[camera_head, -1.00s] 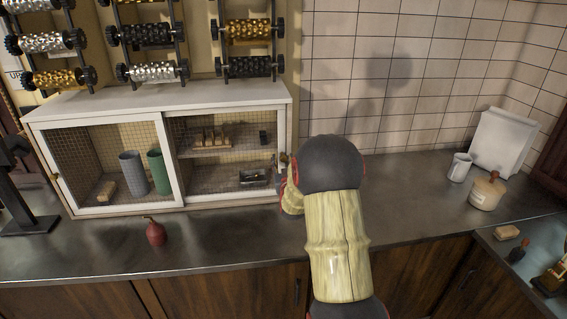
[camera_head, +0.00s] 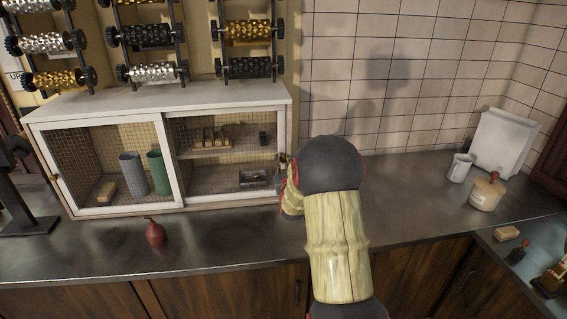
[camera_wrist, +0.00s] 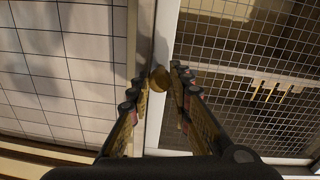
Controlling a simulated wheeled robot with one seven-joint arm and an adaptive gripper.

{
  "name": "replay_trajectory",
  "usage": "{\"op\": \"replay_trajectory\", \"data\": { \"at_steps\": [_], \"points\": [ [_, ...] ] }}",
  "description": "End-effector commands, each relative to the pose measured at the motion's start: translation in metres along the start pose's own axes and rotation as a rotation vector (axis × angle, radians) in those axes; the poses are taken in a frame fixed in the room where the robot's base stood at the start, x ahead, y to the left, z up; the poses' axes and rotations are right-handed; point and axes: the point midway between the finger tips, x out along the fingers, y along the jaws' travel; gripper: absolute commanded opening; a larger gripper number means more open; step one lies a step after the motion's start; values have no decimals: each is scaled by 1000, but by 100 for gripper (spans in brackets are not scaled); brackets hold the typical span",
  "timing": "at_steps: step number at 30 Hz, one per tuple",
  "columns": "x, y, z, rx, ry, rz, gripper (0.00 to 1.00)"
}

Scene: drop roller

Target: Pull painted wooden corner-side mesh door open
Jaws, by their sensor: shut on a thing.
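The corner-side mesh door (camera_head: 229,196) is the right door of a low white cabinet (camera_head: 190,96) on the counter. It has a white painted frame and wire mesh. In the wrist view the white door stile (camera_wrist: 165,35) runs upright, with mesh to its right. A round brass knob (camera_wrist: 160,79) sits on the stile. My gripper (camera_wrist: 155,86) has one finger on each side of the knob and is shut on it.
The left mesh door (camera_head: 130,209) is beside it, with a grey cup and a green cup behind the mesh. A red bottle (camera_head: 155,233) stands on the counter in front. A mug (camera_head: 459,168) and a lidded jar (camera_head: 487,191) stand right of my arm. A tiled wall is behind.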

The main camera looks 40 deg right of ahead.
Motion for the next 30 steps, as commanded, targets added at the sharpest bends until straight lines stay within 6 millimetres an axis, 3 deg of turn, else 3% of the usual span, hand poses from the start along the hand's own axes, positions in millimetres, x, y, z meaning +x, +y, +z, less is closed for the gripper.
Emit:
{"op": "replay_trajectory", "data": {
  "at_steps": [17, 23, 30],
  "points": [
    [0, -7, 0, 1, 0, -2, 0],
    [-2, -39, -4, 1, 2, -5, 0],
    [-5, -115, -16, 1, 2, -9, 0]
  ]
}}
